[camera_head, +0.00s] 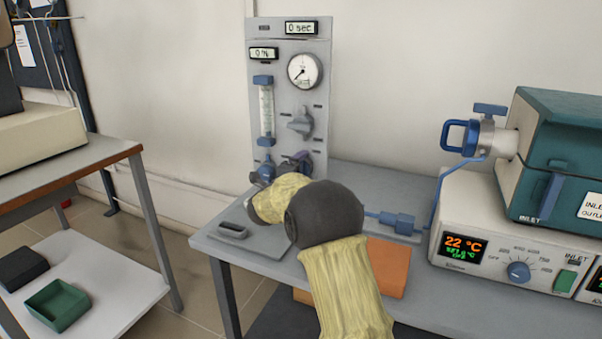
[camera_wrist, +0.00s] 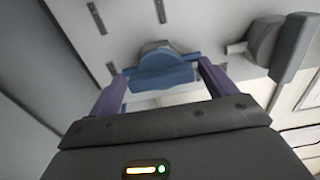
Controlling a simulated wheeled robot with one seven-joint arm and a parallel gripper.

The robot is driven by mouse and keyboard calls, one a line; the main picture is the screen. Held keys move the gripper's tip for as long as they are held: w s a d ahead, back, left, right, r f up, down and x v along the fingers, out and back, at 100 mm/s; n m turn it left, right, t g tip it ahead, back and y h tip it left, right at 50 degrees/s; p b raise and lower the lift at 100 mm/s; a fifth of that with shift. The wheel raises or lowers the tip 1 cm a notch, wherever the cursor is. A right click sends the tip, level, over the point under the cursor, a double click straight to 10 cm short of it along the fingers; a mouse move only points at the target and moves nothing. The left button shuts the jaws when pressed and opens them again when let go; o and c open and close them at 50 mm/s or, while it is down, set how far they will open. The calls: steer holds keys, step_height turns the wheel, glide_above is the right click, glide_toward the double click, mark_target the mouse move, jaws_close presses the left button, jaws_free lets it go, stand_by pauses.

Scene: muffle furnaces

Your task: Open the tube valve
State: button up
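A blue valve knob (camera_wrist: 160,72) on a grey round base shows in the wrist view, on the face of a grey panel (camera_head: 285,75). My gripper (camera_wrist: 163,72) points at it, with its purple fingers apart on either side of the knob. The knob fills most of the gap; I cannot tell whether the fingers touch it. Another blue valve with a loop handle (camera_head: 459,136) is on the tube fitting at the teal furnace.
A grey knob (camera_head: 300,122) sits above my gripper on the panel, near a flowmeter (camera_head: 266,109) and a gauge (camera_head: 305,70). The teal furnace (camera_head: 560,130) stands at the right on its controller (camera_head: 510,245). An orange block (camera_head: 391,266) lies on the grey table behind my arm.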

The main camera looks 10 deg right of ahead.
steer(key=p+v, duration=0.1)
steer(key=v, duration=1.6)
steer(key=shift+s+a+p, duration=0.15)
steer(key=shift+p, duration=0.25)
